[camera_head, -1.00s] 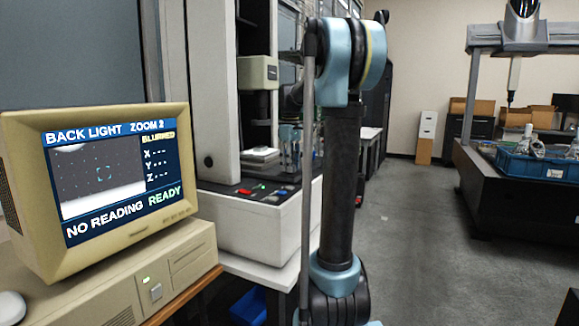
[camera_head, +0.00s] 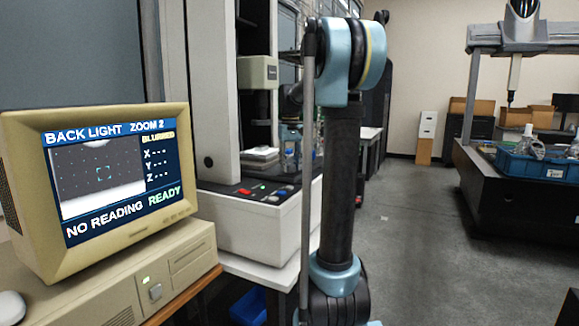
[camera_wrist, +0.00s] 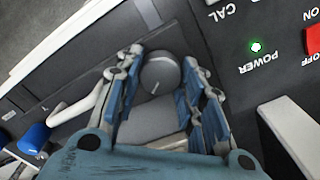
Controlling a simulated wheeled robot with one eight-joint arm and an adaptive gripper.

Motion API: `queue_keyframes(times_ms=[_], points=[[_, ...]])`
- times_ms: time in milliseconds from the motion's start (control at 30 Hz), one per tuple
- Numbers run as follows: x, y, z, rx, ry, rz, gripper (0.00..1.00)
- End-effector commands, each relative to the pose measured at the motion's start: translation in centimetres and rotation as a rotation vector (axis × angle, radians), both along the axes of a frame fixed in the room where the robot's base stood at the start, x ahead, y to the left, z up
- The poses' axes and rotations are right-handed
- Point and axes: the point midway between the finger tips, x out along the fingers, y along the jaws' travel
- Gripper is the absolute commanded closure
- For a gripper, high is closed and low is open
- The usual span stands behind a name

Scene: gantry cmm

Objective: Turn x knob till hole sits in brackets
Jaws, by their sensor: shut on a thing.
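In the wrist view, my gripper (camera_wrist: 160,60) has its blue-padded fingers on both sides of a round dark grey knob (camera_wrist: 160,76) with a white mark on its face. The gripper is shut on this knob; no X label on it is readable. The dots are too small to tell whether one sits inside the brackets. The screen reads "BACK LIGHT ZOOM 2", "BLURRED", "NO READING" and "READY", with dashes for X, Y and Z.
The measuring machine's white base (camera_head: 250,218) stands behind the monitor. Open floor (camera_head: 420,240) lies right of my arm.

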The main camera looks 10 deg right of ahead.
Motion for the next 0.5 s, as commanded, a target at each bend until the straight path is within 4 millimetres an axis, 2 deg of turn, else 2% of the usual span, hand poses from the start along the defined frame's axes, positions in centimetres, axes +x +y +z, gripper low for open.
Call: queue_keyframes(times_ms=[500], points=[[0.08, 0.06, 0.03, 0.001, -0.002, -0.032, 0.88]])
